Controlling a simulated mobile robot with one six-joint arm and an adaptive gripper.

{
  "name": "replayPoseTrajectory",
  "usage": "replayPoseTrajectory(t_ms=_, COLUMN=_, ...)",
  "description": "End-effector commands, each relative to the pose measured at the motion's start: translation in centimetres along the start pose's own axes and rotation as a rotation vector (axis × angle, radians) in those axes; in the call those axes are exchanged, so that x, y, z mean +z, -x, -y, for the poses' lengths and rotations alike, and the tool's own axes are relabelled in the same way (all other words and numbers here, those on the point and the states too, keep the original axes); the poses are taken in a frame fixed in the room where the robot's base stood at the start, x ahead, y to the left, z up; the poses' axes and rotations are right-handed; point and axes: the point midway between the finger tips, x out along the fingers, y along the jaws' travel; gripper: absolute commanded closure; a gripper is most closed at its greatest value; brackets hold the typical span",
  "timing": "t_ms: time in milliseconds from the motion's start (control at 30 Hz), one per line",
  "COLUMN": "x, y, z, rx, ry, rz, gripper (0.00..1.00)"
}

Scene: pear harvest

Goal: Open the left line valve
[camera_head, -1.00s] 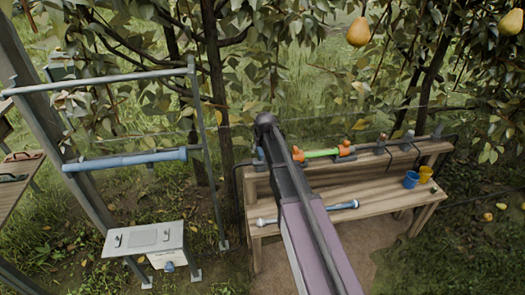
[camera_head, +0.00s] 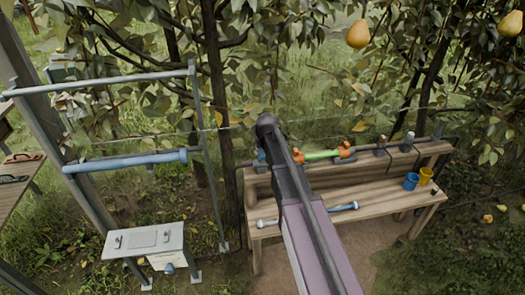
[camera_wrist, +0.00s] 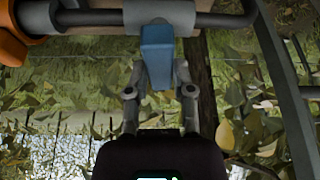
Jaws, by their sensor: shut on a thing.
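The left line valve shows upside down in the wrist view, with a grey body (camera_wrist: 160,14) on a dark pipe and a blue lever (camera_wrist: 156,50). My gripper (camera_wrist: 158,72) has its two fingers on either side of the lever and is shut on it. The lever points away from the pipe toward my palm. In the head view a small blue part (camera_head: 261,155) shows just left of my arm, at the left end of the pipe. My arm hides most of the valve and the gripper there.
The wooden bench (camera_head: 385,187) carries the pipe, a green tube with orange ends (camera_head: 322,154), a blue-ended rod (camera_head: 343,207), a blue cup (camera_head: 411,181) and a yellow cup (camera_head: 425,175). A metal frame (camera_head: 205,150) and a tree trunk (camera_head: 218,100) stand close on the left.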

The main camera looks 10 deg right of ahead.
Motion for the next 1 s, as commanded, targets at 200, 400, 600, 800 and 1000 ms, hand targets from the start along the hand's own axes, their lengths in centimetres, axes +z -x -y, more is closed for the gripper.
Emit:
replayPoseTrajectory(t_ms=200, x=0.02, y=-0.02, z=-0.19, rx=-0.043, ry=0.107, rz=0.002, gripper=1.00)
replayPoseTrajectory(t_ms=400, x=-0.03, y=-0.04, z=-0.24, rx=-0.103, ry=0.251, rz=0.002, gripper=1.00)
replayPoseTrajectory(t_ms=600, x=-0.08, y=-0.07, z=-0.26, rx=-0.173, ry=0.416, rz=0.001, gripper=1.00)
replayPoseTrajectory(t_ms=800, x=-0.12, y=-0.09, z=-0.31, rx=-0.244, ry=0.586, rz=0.002, gripper=1.00)
replayPoseTrajectory(t_ms=1000, x=-0.17, y=-0.11, z=-0.34, rx=-0.318, ry=0.761, rz=0.002, gripper=1.00)
